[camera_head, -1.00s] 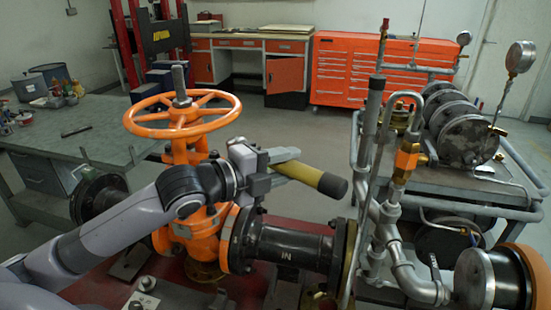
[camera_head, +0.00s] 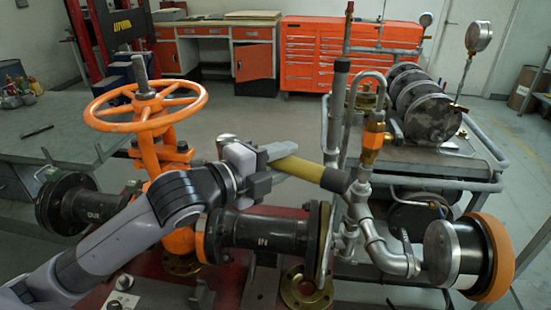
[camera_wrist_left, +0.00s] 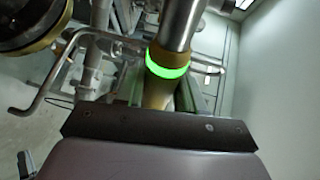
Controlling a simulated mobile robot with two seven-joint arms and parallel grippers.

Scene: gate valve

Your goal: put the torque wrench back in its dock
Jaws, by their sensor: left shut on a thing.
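My left gripper (camera_head: 272,156) is shut on the torque wrench (camera_head: 300,168), whose yellow handle with a black end points right and slightly down. The black end overlaps the grey pipework in the picture; I cannot tell whether they touch. At the gripper's other side a short metal end (camera_head: 227,141) shows. In the left wrist view the wrench (camera_wrist_left: 168,66) has a metal shaft, a glowing green ring and a yellowish part between the fingers. I cannot pick out the dock for certain. My right gripper is not in view.
The orange handwheel (camera_head: 145,105) and its valve stand left of my gripper, with a black flanged pipe (camera_head: 265,232) below. Upright grey pipes (camera_head: 337,110) and a gauge cart (camera_head: 480,170) are on the right. A grey workbench (camera_head: 70,120) is at left. Open floor lies behind.

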